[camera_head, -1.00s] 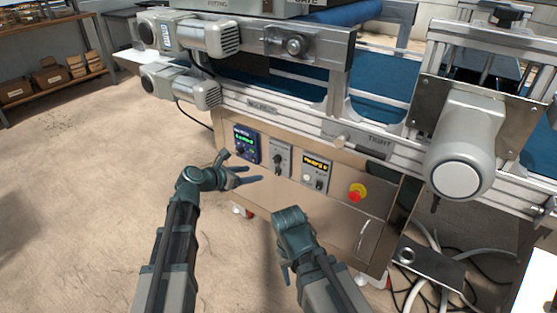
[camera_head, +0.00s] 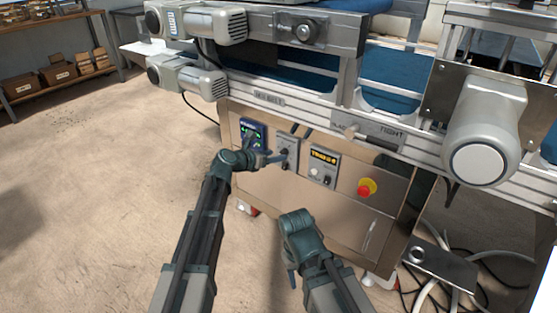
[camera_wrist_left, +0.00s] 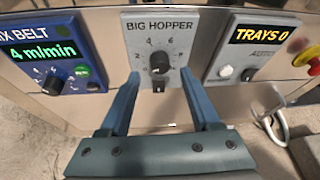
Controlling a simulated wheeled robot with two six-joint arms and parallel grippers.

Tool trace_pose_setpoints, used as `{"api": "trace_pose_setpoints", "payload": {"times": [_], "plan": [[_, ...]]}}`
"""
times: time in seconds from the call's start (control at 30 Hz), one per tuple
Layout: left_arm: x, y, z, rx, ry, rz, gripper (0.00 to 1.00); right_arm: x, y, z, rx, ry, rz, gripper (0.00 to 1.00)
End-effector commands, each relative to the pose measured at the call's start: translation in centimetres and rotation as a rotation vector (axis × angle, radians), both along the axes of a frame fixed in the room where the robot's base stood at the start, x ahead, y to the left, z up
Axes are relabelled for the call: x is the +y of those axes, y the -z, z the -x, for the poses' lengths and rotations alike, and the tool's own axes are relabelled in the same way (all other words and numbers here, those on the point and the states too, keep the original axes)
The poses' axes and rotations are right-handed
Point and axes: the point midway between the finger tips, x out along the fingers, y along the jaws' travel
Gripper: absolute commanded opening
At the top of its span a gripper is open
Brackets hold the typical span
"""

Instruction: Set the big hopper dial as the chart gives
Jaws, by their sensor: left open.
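The big hopper panel (camera_wrist_left: 133,28) is a light grey plate in the left wrist view, labelled BIG HOPPER. No chart can be made out.
Left of the dial is a blue belt panel (camera_wrist_left: 40,50) reading 4 m/min. Right of it is a panel (camera_wrist_left: 250,50) reading TRAYS 0. A red emergency button (camera_head: 366,187) is further right. The cabinet front (camera_head: 340,215) below is clear.

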Motion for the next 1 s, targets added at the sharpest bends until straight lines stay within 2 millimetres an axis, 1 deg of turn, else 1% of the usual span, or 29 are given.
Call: {"api": "trace_pose_setpoints", "payload": {"times": [0.03,0.2,0.6,0.67,0.7,0.97,1.0], "plan": [[-0.5,0.5,-0.7,0.000,0.001,0.000,0.64,0.0,0.5,0.0,0.000,0.001,0.000,0.50],[-1.5,1.0,-1.7,-0.001,0.000,0.000,0.64,0.0,1.0,0.0,0.000,0.002,0.000,0.50],[-1.8,1.1,-2.0,0.000,0.000,0.000,0.64,0.0,1.1,0.0,0.000,0.003,0.000,0.50],[-1.8,1.0,-2.0,0.000,0.000,0.000,0.55,0.0,1.1,0.0,0.000,0.003,0.000,0.50],[-1.8,1.0,-2.0,0.000,0.000,0.000,0.48,0.0,1.1,0.0,0.000,0.003,0.000,0.50],[-1.8,1.1,-1.9,-0.001,0.000,-0.001,0.01,0.0,1.1,0.0,0.000,0.003,0.000,0.50],[-1.8,1.1,-1.9,-0.001,0.000,-0.001,0.00,0.0,1.1,0.0,0.000,0.003,0.000,0.50]]}}
